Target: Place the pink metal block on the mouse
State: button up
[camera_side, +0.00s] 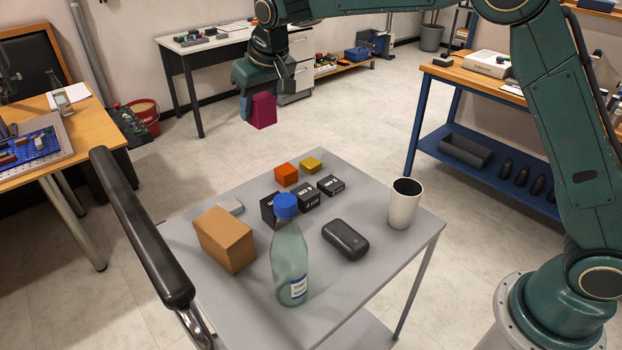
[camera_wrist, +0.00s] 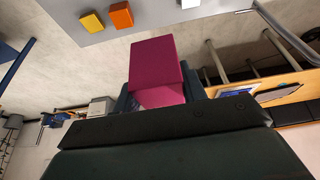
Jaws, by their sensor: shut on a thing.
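The pink metal block (camera_side: 262,110) is held in my gripper (camera_side: 254,97), up in the air beyond the far edge of the grey cart. It also shows close up in the wrist view (camera_wrist: 157,68), with my gripper (camera_wrist: 160,95) around its lower part. The fingers are mostly hidden by the block and the gripper body. The mouse (camera_side: 345,239) is a dark rounded shape lying on the cart top, between the bottle and the cup, well apart from the block. I cannot see the mouse in the wrist view.
The cart top (camera_side: 380,270) also bears a bottle (camera_side: 288,255), a brown box (camera_side: 225,240), a white cup (camera_side: 403,204), several black boxes (camera_side: 331,185), an orange block (camera_side: 286,175) and a yellow block (camera_side: 311,164). A black handle (camera_side: 140,225) rises at the left edge.

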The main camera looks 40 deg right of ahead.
jog(key=s+d+r, duration=0.1)
jog(key=s+r, duration=0.1)
jog(key=s, duration=0.7)
send_over(337, 227)
jog(key=shift+s+f, duration=0.1)
jog(key=shift+s, duration=0.8)
jog(key=shift+f, duration=0.1)
notch_tip(337, 227, down, 16)
jog(key=shift+f, duration=0.1)
jog(key=shift+f, duration=1.85)
jog(key=shift+f, duration=0.15)
